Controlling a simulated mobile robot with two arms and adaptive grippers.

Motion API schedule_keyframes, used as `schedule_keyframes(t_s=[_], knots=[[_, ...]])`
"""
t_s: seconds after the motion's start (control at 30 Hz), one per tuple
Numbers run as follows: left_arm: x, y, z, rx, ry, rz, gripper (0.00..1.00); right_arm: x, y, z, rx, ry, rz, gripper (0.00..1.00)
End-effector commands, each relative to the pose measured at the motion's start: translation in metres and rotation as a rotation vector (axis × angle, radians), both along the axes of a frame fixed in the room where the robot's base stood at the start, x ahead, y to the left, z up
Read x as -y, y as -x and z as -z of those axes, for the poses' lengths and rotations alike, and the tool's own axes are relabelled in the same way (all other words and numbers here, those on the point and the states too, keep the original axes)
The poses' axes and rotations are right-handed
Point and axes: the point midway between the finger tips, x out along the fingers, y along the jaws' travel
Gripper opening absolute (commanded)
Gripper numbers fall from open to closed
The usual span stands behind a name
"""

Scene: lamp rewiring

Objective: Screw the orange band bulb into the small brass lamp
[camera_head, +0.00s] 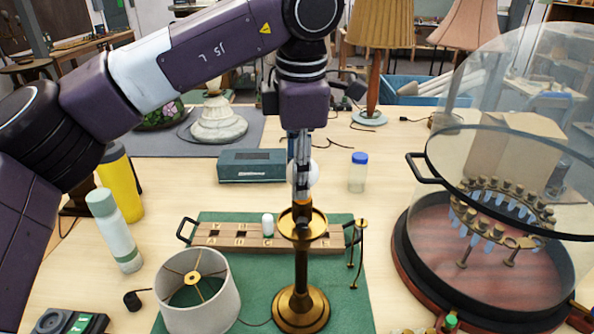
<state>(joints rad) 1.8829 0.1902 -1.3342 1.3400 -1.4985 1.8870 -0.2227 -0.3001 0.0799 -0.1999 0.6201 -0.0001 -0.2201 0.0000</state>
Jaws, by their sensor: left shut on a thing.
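The small brass lamp (301,262) stands upright on the green mat, with a round brass dish near its top. My left gripper (302,192) points straight down, directly above the lamp's top. It is shut on a bulb with a white globe (314,174), which shows partly behind the fingers. The fingers hide most of the bulb, and its band cannot be made out clearly. The bulb's lower end is at or just above the lamp's socket; I cannot tell whether they touch. My right gripper is not in view.
A wooden rack (215,236) behind the lamp holds a white bulb (267,224). A lampshade (232,283) sits front left on the green mat (254,296). A brass stand (361,246) is close right. A large round case (407,270) with a raised clear lid fills the right.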

Motion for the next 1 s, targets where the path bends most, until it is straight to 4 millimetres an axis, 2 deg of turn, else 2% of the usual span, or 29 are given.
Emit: schedule_keyframes(t_s=[0.13, 0.4, 0.6, 1.0], knots=[[0.000, -0.001, -0.002, -0.001, 0.001, 0.087, 0.12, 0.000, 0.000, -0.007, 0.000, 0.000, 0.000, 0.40], [0.000, -0.004, -0.002, -0.002, 0.003, 0.458, 0.12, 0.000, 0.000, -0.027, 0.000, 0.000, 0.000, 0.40], [0.001, -0.006, -0.001, -0.001, 0.002, 0.665, 0.12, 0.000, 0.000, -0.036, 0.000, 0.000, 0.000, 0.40], [0.001, -0.007, 0.000, 0.000, 0.001, 0.714, 0.12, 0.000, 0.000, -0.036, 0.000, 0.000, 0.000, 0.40]])
